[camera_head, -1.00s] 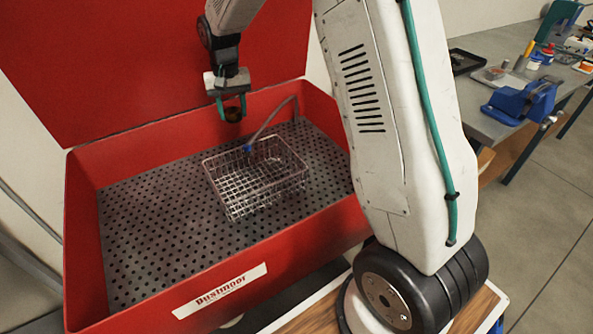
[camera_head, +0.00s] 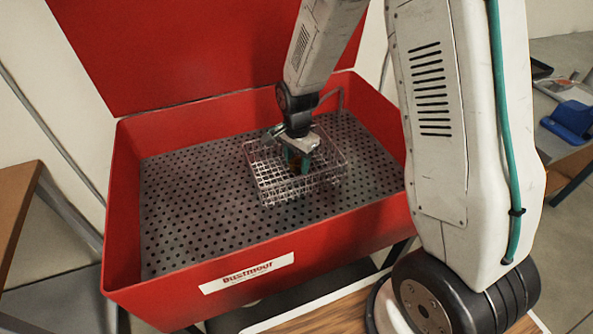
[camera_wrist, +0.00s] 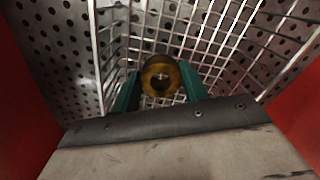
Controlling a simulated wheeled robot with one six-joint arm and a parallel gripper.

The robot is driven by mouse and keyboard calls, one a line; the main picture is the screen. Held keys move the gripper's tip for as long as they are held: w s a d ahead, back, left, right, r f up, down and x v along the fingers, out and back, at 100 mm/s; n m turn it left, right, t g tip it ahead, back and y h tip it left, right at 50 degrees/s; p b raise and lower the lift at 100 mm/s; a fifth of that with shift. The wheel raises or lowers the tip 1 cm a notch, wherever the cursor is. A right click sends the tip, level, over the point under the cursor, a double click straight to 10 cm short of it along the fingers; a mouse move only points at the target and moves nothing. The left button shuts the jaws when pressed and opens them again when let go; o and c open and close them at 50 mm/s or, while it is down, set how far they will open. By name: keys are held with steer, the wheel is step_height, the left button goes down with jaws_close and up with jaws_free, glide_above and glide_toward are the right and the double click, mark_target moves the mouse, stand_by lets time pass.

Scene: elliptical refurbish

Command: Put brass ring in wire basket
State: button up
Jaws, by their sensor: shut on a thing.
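The brass ring (camera_wrist: 161,78) shows in the wrist view between the two green fingers of my gripper (camera_wrist: 160,92), which is shut on it. In the head view my gripper (camera_head: 297,165) points down into the wire basket (camera_head: 268,190), and the ring is mostly hidden there. The basket's wire walls also show around the ring in the wrist view (camera_wrist: 215,50). The basket stands on the perforated floor of the red wash tank. I cannot tell whether the ring touches the basket bottom.
The red tank (camera_head: 180,290) has raised walls and an upright red lid (camera_head: 190,50) behind. Its perforated floor (camera_head: 200,210) is clear to the left of the basket. A workbench with a blue vise (camera_head: 570,120) stands at the right, and a wooden surface (camera_head: 15,205) at the left.

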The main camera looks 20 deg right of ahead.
mark_target(297, 171)
steer(key=shift+f, duration=2.05)
steer(key=shift+f, duration=0.1)
steer(key=o, duration=1.3)
